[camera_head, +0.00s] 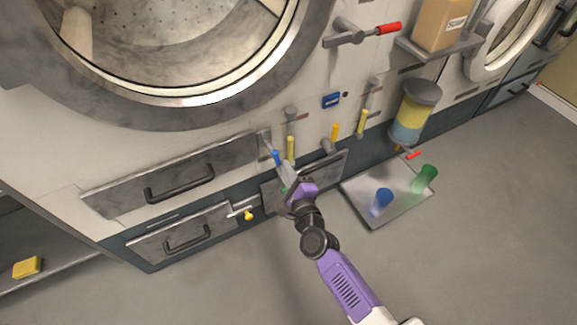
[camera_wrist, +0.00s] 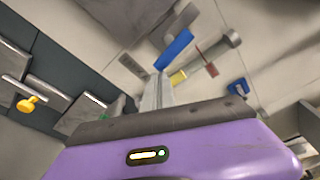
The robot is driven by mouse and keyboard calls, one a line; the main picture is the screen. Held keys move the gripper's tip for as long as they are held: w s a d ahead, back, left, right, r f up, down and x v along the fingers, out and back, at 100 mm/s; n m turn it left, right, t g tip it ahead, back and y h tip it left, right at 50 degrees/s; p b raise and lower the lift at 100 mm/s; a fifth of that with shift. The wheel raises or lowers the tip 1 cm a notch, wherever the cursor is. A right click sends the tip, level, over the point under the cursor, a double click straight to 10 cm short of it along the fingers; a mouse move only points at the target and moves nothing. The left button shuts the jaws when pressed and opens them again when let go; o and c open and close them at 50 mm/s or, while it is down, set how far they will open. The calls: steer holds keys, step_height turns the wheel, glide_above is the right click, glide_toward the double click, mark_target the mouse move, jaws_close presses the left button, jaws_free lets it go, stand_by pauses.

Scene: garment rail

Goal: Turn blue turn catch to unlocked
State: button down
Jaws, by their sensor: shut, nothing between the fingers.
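The blue turn catch (camera_head: 276,158) is on the machine front, by the right end of the upper drawer. Its blue handle (camera_wrist: 174,48) also shows in the wrist view, slanted up to the right. My gripper (camera_head: 284,171) is shut and empty, with its fingertips close to the lower end of the blue handle. In the wrist view the fingertips (camera_wrist: 160,76) lie just below the handle's lower end. I cannot tell if they touch it. Any lock marking is too small to read.
Yellow-handled levers (camera_head: 290,148) stand just right of the catch. A yellow-knobbed latch (camera_head: 248,214) is below left. The upper drawer (camera_head: 110,198) is on the left. A tray (camera_head: 375,215) with blue and green cups lies on the right.

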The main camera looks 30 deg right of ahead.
steer(key=shift+a+f, duration=0.1)
steer(key=shift+a, duration=0.15)
stand_by(0.6)
